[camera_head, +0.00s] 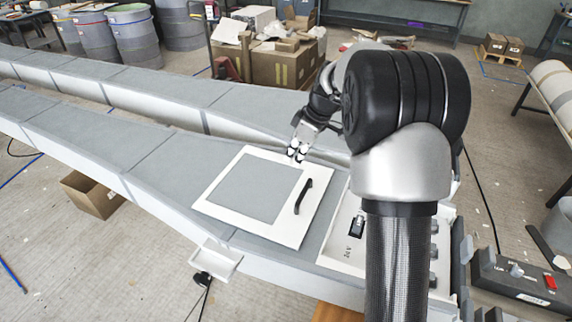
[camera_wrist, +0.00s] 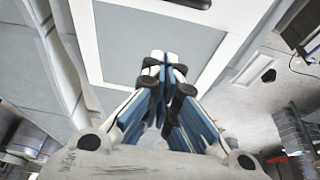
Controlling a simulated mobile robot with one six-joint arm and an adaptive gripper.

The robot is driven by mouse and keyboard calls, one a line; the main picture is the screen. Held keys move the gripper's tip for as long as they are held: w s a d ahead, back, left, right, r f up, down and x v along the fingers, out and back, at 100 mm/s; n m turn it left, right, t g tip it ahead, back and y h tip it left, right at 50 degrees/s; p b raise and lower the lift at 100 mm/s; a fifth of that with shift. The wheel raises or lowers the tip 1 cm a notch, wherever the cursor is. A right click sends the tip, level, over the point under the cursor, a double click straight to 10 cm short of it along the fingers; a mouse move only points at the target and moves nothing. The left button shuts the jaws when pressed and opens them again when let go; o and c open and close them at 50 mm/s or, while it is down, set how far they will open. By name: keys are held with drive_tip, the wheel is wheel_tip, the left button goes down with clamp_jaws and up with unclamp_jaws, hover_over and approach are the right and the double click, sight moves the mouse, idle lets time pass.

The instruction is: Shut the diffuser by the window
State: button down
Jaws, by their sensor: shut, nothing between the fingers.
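No window shows, and nothing is plainly marked as the diffuser. A white-framed panel (camera_head: 213,205) with a grey middle and a black bar handle (camera_head: 302,196) lies on the long grey structure; it looks flat, but I cannot tell whether it is fully shut.
A white box with a switch (camera_head: 357,226) and knobs sits right of the panel, partly hidden by my arm. A dark control box (camera_head: 518,280) with a red switch is at lower right. A small white tray (camera_head: 218,258) juts from the near side. Cartons (camera_head: 280,68) and drums stand behind.

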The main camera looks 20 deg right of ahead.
drive_tip(key=b, duration=0.3)
hover_over(296, 197)
drive_tip(key=w+a, duration=0.3)
wheel_tip(296, 197, down, 10)
drive_tip(key=shift+s+r, duration=0.1)
drive_tip(key=shift+r, duration=0.1)
drive_tip(key=shift+s+d+f, duration=0.2)
drive_tip(key=shift+s+d, duration=0.35)
drive_tip(key=shift+d, duration=0.05)
drive_tip(key=shift+s+d+f, duration=0.15)
drive_tip(key=shift+s+d, duration=0.35)
drive_tip(key=shift+d, duration=0.1)
drive_tip(key=shift+s+d, duration=0.2)
drive_tip(key=shift+s, duration=0.05)
drive_tip(key=shift+d, duration=0.1)
